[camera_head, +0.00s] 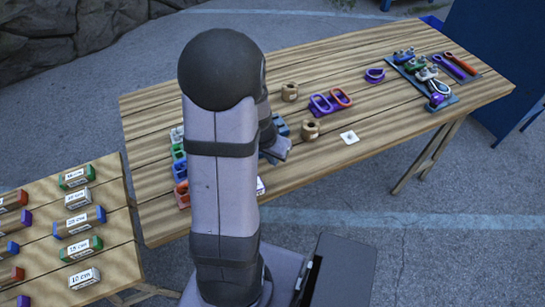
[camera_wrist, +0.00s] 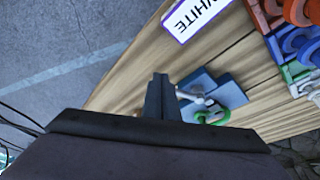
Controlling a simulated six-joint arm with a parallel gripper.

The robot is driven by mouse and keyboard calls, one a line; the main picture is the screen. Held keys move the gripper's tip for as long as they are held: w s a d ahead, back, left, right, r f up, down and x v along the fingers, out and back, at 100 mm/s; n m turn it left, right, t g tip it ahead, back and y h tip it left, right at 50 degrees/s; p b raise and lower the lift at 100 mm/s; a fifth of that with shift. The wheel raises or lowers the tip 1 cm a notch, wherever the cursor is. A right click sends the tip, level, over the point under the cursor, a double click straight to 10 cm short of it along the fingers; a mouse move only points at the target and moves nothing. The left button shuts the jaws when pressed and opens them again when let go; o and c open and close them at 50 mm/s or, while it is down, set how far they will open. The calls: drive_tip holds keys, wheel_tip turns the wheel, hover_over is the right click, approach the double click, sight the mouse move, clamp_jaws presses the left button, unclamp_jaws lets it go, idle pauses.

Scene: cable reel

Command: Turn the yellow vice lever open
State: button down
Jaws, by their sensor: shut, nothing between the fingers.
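My gripper (camera_wrist: 160,78) is shut and empty; its two fingers lie together over the near part of the table in the wrist view. Just right of the fingertips is a blue block-like fixture (camera_wrist: 230,92), possibly the vice. A pale bar (camera_wrist: 190,97) sticks out from it toward the fingers, and a green ring (camera_wrist: 213,118) lies at its lower side. I cannot tell whether the bar touches my fingers. No clearly yellow lever shows in either view. In the head view my arm hides much of this area; blue parts (camera_head: 282,129) show just right of it.
A WHITE label (camera_wrist: 194,16) and coloured reels (camera_wrist: 300,45) lie near the fixture. A side table (camera_head: 50,240) holds labelled blocks.

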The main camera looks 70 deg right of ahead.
drive_tip(key=shift+s+d, duration=0.3)
idle(0.4)
drive_tip(key=shift+s+d+r+p, duration=0.1)
drive_tip(key=shift+s+d+p, duration=0.5)
drive_tip(key=shift+d, duration=0.25)
drive_tip(key=shift+s+d+n+p, duration=0.25)
drive_tip(key=shift+d+n+p, duration=0.45)
drive_tip(key=shift+d, duration=0.05)
drive_tip(key=shift+s+d+p, duration=0.15)
drive_tip(key=shift+d+p, duration=0.2)
drive_tip(key=shift+d, duration=0.25)
drive_tip(key=d, duration=0.3)
drive_tip(key=shift+s+d, duration=0.1)
drive_tip(key=shift+d, duration=0.05)
drive_tip(key=shift+w+d+b, duration=0.25)
drive_tip(key=shift+d+b, duration=0.2)
drive_tip(key=shift+d, duration=0.35)
drive_tip(key=shift+w+d+b, duration=0.25)
drive_tip(key=shift+d+b, duration=0.15)
drive_tip(key=shift+d, duration=0.35)
